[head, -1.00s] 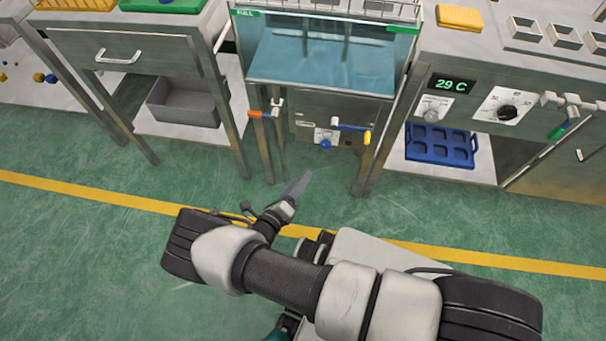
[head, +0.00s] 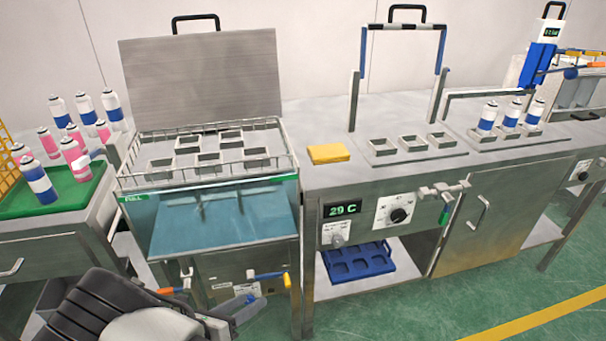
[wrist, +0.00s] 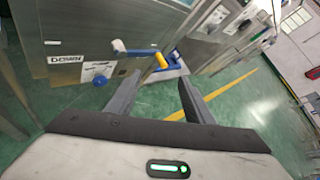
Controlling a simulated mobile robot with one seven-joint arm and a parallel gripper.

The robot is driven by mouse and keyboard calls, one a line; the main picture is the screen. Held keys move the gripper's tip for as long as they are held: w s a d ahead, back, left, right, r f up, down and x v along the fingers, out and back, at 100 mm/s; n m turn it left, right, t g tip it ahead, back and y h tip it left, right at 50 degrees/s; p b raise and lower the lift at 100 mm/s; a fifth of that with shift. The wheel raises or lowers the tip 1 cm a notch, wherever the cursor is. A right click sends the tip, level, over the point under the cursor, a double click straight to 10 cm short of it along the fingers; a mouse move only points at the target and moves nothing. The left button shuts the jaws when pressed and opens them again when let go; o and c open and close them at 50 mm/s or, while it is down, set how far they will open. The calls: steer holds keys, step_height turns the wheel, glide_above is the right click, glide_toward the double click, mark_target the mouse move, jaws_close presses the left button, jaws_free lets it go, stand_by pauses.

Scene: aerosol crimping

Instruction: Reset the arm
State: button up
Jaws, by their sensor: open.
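My gripper (wrist: 153,100) is open and empty in the wrist view, its two fingers spread apart above the green floor. In the head view my gripper (head: 240,308) is low at the front, before the water bath's lower cabinet, with my dark and white arm coming in from the bottom left. The blue and yellow valve handle (wrist: 140,52) lies beyond the fingertips in the wrist view, apart from them. It also shows in the head view (head: 268,275).
The water bath (head: 222,215) has its lid up and a rack on top. Left is a green tray (head: 75,198) with several spray cans. Right is a bench (head: 400,165) with a yellow sponge (head: 328,153), a 29 C display and several cans. Green floor (head: 400,310) is clear at front right.

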steer(key=d+r+m+g+y, duration=0.1)
steer(key=d+r+m+g, duration=0.3)
steer(key=d+r+m, duration=0.65)
steer(key=d+r+m+g+y, duration=0.1)
steer(key=d+r+m+g, duration=0.45)
steer(key=r, duration=0.75)
steer(key=s+d+r+m+t+y, duration=0.55)
steer(key=s+d+r+m, duration=0.8)
steer(key=r+m, duration=0.35)
step_height(320, 180, up, 23)
steer(key=m+g+p, duration=0.1)
steer(key=p, duration=2.3)
steer(key=shift+s+a, duration=0.3)
